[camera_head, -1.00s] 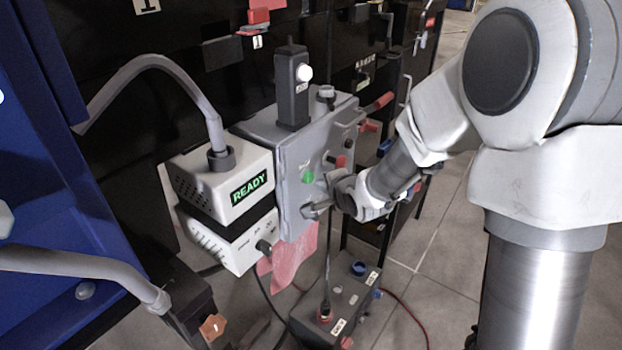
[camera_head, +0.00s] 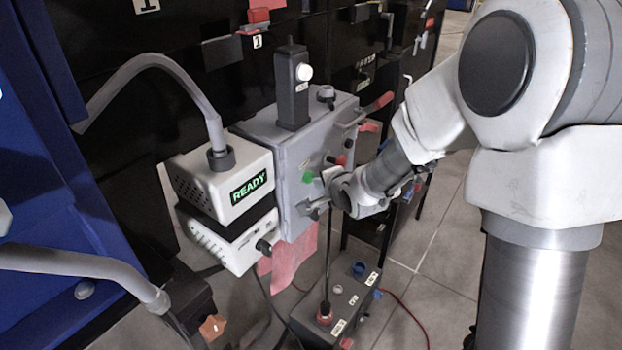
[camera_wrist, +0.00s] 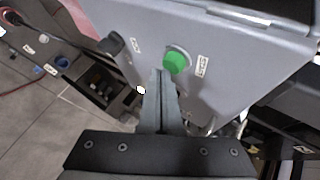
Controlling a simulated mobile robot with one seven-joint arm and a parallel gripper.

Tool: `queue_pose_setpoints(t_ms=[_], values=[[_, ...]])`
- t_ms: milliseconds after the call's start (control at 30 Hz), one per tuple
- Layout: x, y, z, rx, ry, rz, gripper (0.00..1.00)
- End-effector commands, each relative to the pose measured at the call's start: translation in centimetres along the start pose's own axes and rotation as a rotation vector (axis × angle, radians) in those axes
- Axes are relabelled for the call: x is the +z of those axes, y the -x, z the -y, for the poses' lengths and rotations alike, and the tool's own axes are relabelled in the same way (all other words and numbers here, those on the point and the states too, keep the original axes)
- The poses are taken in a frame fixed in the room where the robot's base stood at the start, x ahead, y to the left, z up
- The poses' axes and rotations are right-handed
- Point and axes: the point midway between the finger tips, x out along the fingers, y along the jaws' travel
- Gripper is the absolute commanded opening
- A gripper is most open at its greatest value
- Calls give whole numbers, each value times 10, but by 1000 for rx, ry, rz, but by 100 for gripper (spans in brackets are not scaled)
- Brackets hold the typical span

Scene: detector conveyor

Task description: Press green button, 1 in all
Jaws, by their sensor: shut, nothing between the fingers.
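The green button (camera_wrist: 176,62) is a round knob on the face of a grey control box (camera_head: 290,165). In the head view the green button (camera_head: 308,176) shows on the box's front face, just left of my gripper (camera_head: 318,205). In the wrist view my gripper (camera_wrist: 161,72) is shut and empty, its two fingers together. The fingertips overlap the lower left edge of the button in that view. I cannot tell whether they touch it.
A white unit with a "READY" display (camera_head: 249,186) stands left of the grey box. Red knobs and levers (camera_head: 378,101) stick out on the box's right side. A lower grey box (camera_head: 345,300) with cables stands on the tiled floor. A blue panel (camera_head: 50,160) is at left.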

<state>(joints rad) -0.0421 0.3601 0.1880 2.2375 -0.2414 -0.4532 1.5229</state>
Motion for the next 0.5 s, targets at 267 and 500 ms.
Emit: queue_pose_setpoints(t_ms=[267, 500], values=[[2, -3, 2, 0, 0, 0, 0], [4, -5, 3, 0, 1, 1, 0]])
